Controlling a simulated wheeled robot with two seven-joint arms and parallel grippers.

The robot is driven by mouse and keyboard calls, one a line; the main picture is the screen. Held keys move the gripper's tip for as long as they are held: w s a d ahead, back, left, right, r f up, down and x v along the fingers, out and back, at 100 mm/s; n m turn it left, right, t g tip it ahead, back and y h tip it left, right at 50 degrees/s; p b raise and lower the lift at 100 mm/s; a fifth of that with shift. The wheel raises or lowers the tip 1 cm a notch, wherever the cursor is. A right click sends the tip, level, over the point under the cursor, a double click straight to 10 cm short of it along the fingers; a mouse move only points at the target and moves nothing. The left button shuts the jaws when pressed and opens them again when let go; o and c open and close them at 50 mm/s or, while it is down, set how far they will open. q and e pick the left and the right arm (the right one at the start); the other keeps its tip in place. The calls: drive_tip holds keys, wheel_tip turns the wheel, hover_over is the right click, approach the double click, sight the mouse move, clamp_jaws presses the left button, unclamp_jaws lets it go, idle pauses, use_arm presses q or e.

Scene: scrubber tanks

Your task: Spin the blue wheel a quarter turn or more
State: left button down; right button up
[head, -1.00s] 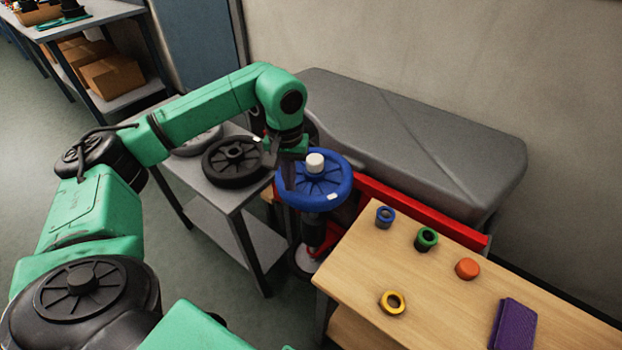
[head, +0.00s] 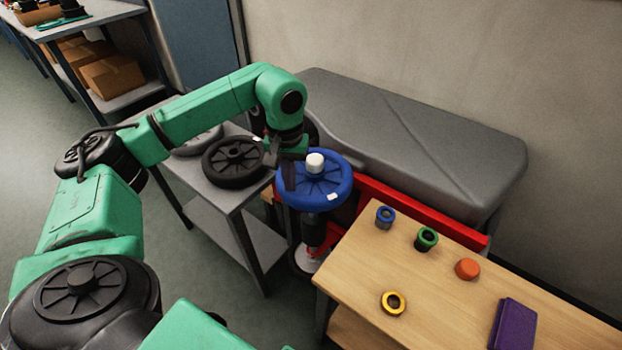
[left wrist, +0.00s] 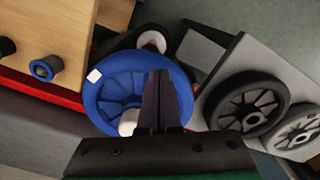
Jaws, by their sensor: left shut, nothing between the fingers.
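The blue wheel (head: 331,187) lies flat on a dark upright post, with a white hub cap (head: 315,162) at its middle and a small white mark (head: 332,197) on its rim. In the left wrist view the blue wheel (left wrist: 104,103) shows with its white mark (left wrist: 94,76) at the upper left. My left gripper (head: 288,186) is shut and empty, pointing down at the wheel's left side. In the left wrist view the closed fingers (left wrist: 160,84) cover part of the wheel; I cannot tell whether they touch it. My right gripper is not in view.
A grey table (head: 199,180) left of the wheel bears a black wheel (head: 235,165) and a grey wheel. A wooden table (head: 440,290) at the right holds several coloured rings and a purple book (head: 512,326). A red beam (head: 420,215) and a grey covered bulk (head: 420,140) stand behind.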

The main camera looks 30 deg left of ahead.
sight(308, 199)
use_arm(q)
drive_tip(key=shift+f+b, duration=0.5)
drive_tip(key=shift+f, duration=0.15)
drive_tip(key=shift+d+r, duration=0.1)
drive_tip(key=shift+d, duration=1)
drive_tip(key=shift+w+d+p, duration=0.15)
drive_tip(key=shift+d+p, duration=0.15)
drive_tip(key=shift+d, duration=0.8)
